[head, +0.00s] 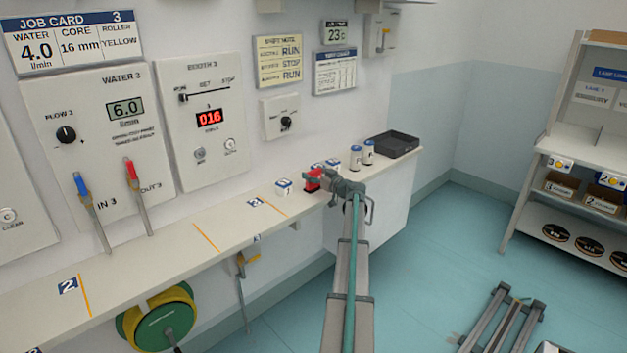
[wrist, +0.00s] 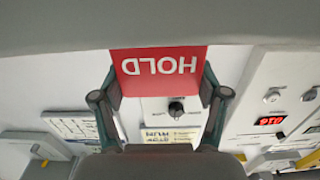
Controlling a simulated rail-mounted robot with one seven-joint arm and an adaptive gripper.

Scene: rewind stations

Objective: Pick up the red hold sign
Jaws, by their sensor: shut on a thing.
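The red hold sign (head: 312,180) is at my gripper (head: 328,181), over the right part of the wall shelf in the head view. In the wrist view the sign (wrist: 160,68) is a red plate with white "HOLD" lettering, upside down. It sits between the two fingers of my gripper (wrist: 160,84), which are shut on its two side edges.
The long shelf (head: 150,245) runs under the wall panels. A white labelled block (head: 283,187) stands left of the sign. Small white canisters (head: 355,157) and a black tray (head: 391,145) stand to its right. A knob box (head: 286,117) is on the wall behind.

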